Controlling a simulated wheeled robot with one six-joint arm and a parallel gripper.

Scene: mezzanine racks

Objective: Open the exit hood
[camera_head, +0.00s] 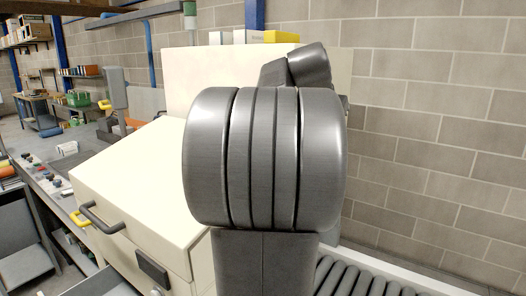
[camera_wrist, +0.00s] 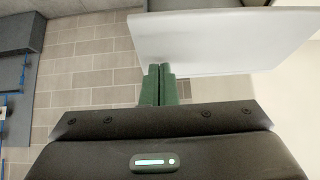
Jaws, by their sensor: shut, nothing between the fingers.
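A cream box-shaped cover (camera_head: 140,180) with a flat top stands left of my arm in the head view. I cannot tell for certain which of these is the exit hood. In the wrist view, the green fingers of my gripper (camera_wrist: 160,85) are shut and empty, close to the lower edge of a pale panel (camera_wrist: 230,42). I cannot tell whether they touch it. My arm hides the gripper in the head view.
A roller conveyor (camera_head: 370,277) runs at the lower right beside a grey block wall (camera_head: 440,130). Several small boxes (camera_head: 265,37) show above the upright panel. A bench with coloured buttons (camera_head: 45,185) and a grey chair (camera_head: 22,240) stand at left.

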